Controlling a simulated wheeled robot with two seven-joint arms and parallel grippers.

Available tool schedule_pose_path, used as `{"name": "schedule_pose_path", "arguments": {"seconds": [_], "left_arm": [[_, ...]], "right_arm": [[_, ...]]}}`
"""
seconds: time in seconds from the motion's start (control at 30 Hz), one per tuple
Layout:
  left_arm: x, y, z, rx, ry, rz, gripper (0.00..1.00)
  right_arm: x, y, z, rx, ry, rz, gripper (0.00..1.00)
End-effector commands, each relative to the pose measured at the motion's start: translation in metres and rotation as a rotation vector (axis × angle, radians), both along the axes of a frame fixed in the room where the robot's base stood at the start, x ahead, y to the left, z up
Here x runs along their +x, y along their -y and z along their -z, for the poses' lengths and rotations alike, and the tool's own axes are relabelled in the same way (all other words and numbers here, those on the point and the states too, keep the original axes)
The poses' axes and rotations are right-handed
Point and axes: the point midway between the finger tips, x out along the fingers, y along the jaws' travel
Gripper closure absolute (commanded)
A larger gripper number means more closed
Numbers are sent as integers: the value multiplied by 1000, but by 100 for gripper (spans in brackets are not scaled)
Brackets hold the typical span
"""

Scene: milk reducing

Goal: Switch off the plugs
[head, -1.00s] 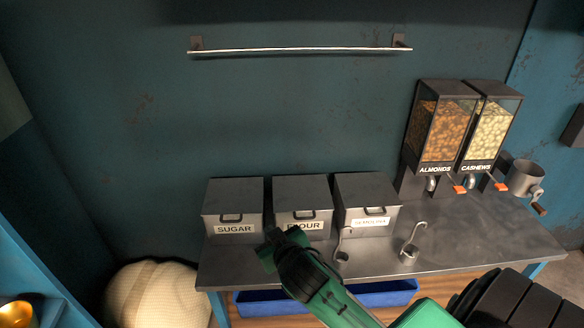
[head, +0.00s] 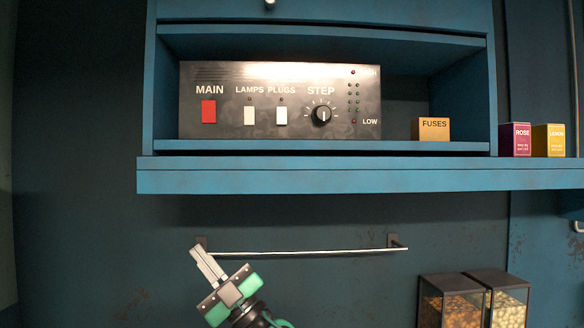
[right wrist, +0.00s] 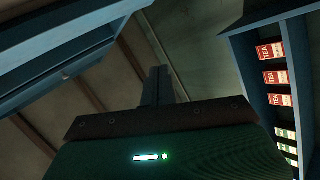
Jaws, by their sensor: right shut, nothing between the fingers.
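The control panel (head: 280,100) stands in the blue shelf in the head view. Its white switch (head: 281,115) under the label PLUGS is right of the white LAMPS switch (head: 249,115). A red MAIN switch (head: 208,111) is at the left and a black STEP knob (head: 323,114) at the right. My left gripper is not in view.
The shelf's front ledge (head: 310,178) juts out above my right gripper. A metal rail (head: 300,252) is on the wall beside it. A FUSES box (head: 430,129) stands right of the panel. Nut dispensers (head: 470,300) are at the lower right. Tea boxes (right wrist: 272,76) line another shelf.

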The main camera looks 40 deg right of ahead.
Motion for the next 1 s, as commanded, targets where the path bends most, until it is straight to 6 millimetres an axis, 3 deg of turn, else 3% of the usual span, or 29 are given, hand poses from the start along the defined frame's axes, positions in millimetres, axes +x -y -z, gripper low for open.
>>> {"name": "schedule_pose_path", "arguments": {"seconds": [0.03, 0.2, 0.53, 0.77, 1.0], "left_arm": [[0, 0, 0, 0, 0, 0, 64], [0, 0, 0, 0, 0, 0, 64], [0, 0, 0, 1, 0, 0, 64], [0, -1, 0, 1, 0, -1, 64], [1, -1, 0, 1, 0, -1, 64]], "right_arm": [[-1, -3, -18, -53, 37, -14, 100], [-4, -14, -59, -237, 111, -57, 100], [-4, -9, -125, -591, 123, -39, 100], [-3, 22, -169, -789, 30, 54, 100], [-11, 81, -218, -914, -139, 211, 100]]}}
